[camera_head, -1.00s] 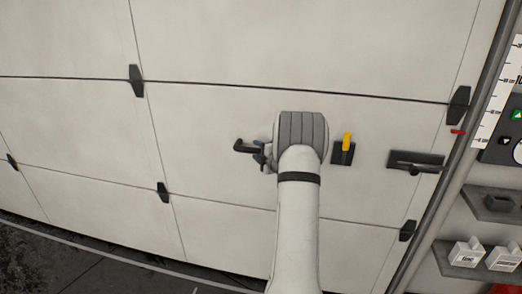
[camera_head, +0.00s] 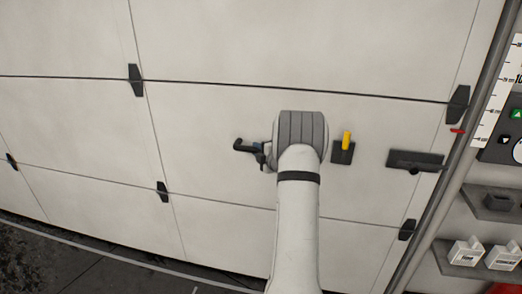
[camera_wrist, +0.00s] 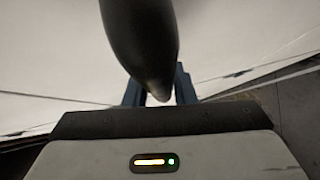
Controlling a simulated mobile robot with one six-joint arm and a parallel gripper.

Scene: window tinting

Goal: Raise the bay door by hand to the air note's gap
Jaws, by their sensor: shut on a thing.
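The bay door (camera_head: 210,120) is a wide, pale panelled door that fills most of the head view. A dark lift handle (camera_head: 241,147) sticks out from its middle panel. My gripper (camera_head: 262,156) is at the right end of this handle, partly hidden behind my wrist. In the wrist view, the dark rounded handle (camera_wrist: 140,40) comes down between the blue fingers of my gripper (camera_wrist: 160,92), which are shut on it. A scale strip (camera_head: 497,95) stands at the right, with a red pointer (camera_head: 457,131) beside it. No air note is readable.
A yellow lever (camera_head: 347,140) on a dark plate and a dark latch (camera_head: 415,161) sit on the door right of my arm. A control box (camera_head: 506,133), a dark shelf (camera_head: 495,204) and white blocks (camera_head: 466,252) line the right wall. Dark floor shows at the lower left.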

